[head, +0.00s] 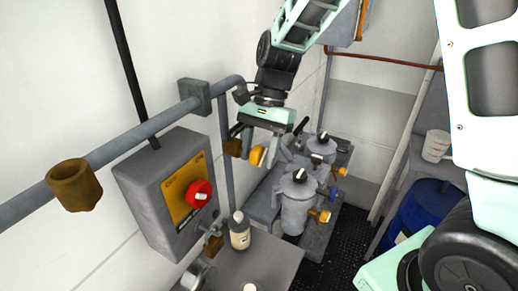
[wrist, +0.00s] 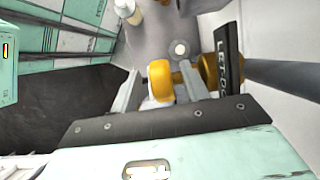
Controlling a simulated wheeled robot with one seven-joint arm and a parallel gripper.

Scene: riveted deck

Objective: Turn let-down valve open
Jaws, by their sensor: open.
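The let-down valve shows in the wrist view as an orange-brass body (wrist: 162,80) on a grey pipe, with a black lever (wrist: 226,58) lettered "LET-DO…", the rest of the word being unclear. In the head view its orange round end (head: 257,156) shows just under my gripper (head: 261,148). In the wrist view my gripper (wrist: 158,74) is open, with one finger on each side of that orange end. Whether the fingers touch it cannot be told. The black lever is to the right of the right finger, outside the jaws.
A grey box with a red knob (head: 199,193) is on the left wall, under a grey pipe (head: 140,135). A bottle (head: 239,232) stands on a grey bench. Grey canisters (head: 298,200) stand behind it. A blue drum (head: 424,208) is at right.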

